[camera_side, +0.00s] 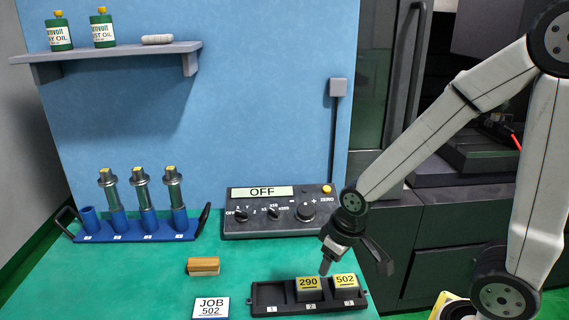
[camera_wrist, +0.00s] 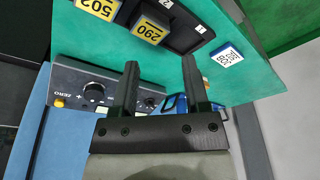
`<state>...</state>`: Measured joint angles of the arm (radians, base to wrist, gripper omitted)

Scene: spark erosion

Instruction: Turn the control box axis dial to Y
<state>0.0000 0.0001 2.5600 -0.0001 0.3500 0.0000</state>
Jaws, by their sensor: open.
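The dark control box (camera_side: 265,228) stands against the blue back panel. Its display reads OFF. The axis dial (camera_side: 241,215) is its leftmost knob, with OFF, X, Y and Z around it; its pointer is too small to read. My gripper (camera_side: 356,268) is open and empty, right of the box and above the block tray. In the wrist view my gripper's fingers (camera_wrist: 160,64) stand apart with nothing between them. The control box (camera_wrist: 72,78) shows there upside down, partly hidden by a finger. A knob right of that finger appears to be the axis dial (camera_wrist: 150,102).
The black tray (camera_side: 268,298) holds blocks 290 (camera_side: 308,288) and 502 (camera_side: 344,282); its slot 1 is empty. A JOB 502 card (camera_side: 211,307) and a wooden-topped brush (camera_side: 203,266) lie left. A blue rack (camera_side: 105,234) holds several electrodes. Green table is clear before the box.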

